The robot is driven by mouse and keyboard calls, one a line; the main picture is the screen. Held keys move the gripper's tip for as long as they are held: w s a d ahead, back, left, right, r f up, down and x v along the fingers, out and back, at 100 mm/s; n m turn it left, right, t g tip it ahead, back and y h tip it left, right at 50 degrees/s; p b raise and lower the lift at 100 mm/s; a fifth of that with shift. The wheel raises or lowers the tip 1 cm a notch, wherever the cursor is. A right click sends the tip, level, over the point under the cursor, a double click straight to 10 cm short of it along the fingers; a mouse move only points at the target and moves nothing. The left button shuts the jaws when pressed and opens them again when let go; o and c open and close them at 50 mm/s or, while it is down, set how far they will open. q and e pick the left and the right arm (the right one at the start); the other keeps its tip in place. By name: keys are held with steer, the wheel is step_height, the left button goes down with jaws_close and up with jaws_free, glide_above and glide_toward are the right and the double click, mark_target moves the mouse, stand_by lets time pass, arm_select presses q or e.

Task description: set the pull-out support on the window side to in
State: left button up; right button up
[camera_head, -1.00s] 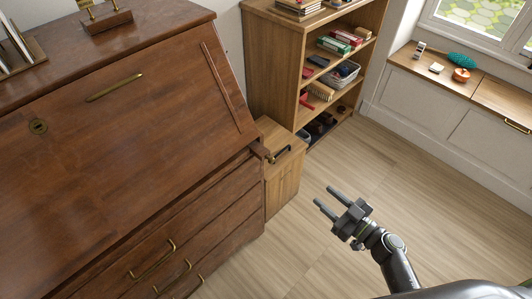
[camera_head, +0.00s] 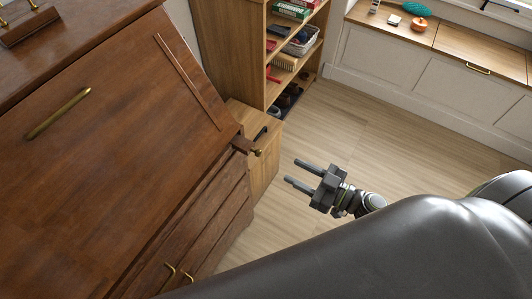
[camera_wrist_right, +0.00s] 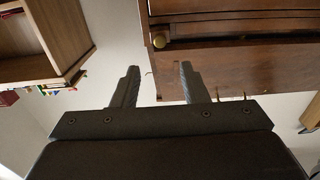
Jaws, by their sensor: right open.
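The pull-out support (camera_head: 243,144) on the window side is a dark wooden bar with a brass knob (camera_head: 257,153). It sticks out a short way from the front of the brown desk (camera_head: 110,130), beside the closed slanted lid. My right gripper (camera_head: 292,171) is open and empty, apart from the knob and to the right of it, its fingers pointing toward the desk. In the right wrist view the knob (camera_wrist_right: 160,42) shows beyond the open fingers (camera_wrist_right: 158,70). My left gripper is not in view.
A small wooden cabinet (camera_head: 262,165) with a dark handle stands just behind the support. A bookshelf (camera_head: 230,50) with boxes and baskets is at the back. A window bench (camera_head: 440,40) runs along the right. Floor between is clear. My grey arm fills the lower front.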

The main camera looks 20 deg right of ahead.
mark_target(260, 154)
steer(key=x, duration=0.9)
steer(key=shift+w+a, duration=0.3)
jaws_close()
